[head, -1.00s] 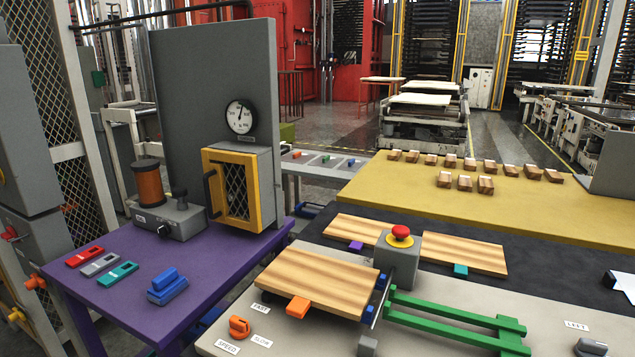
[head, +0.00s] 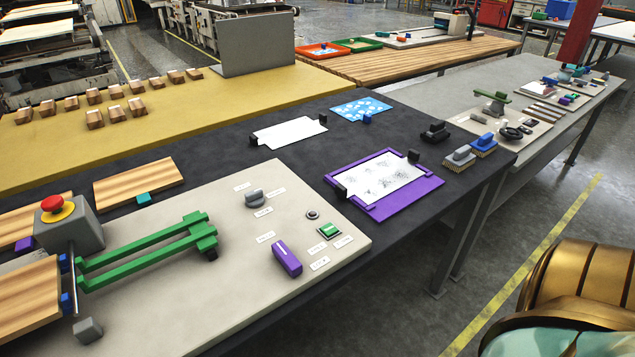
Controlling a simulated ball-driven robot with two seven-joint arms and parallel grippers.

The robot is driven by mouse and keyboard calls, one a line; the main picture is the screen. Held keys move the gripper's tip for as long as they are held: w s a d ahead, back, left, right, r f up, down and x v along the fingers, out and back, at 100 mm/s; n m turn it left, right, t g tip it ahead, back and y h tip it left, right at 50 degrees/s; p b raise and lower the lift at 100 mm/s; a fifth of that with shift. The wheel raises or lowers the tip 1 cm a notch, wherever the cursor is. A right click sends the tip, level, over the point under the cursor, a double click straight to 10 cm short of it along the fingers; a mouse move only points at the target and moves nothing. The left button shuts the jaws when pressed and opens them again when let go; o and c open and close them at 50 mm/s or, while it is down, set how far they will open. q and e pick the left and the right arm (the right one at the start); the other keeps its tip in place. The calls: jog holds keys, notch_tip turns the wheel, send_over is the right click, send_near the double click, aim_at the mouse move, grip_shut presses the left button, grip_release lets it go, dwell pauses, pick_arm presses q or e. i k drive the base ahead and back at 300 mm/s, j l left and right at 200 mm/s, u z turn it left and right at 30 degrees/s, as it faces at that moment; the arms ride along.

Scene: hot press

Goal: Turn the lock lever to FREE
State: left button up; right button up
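A purple lever (head: 287,258) sits on the pale control board (head: 180,310), near its front right part. Small white labels stand around it, too small to read, so I cannot tell for sure that it is the lock lever or which label says FREE. A grey knob (head: 254,198) with its own labels sits behind it to the left. Neither gripper shows in the head view, and nothing touches the purple lever.
A green switch (head: 329,231) and a small round button (head: 312,214) sit right of the lever. Green rails (head: 150,245) and a red stop button (head: 53,203) are to the left. A purple frame with a sheet (head: 400,207) lies behind right.

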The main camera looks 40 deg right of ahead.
aim_at(288, 260)
jog(key=z, duration=1)
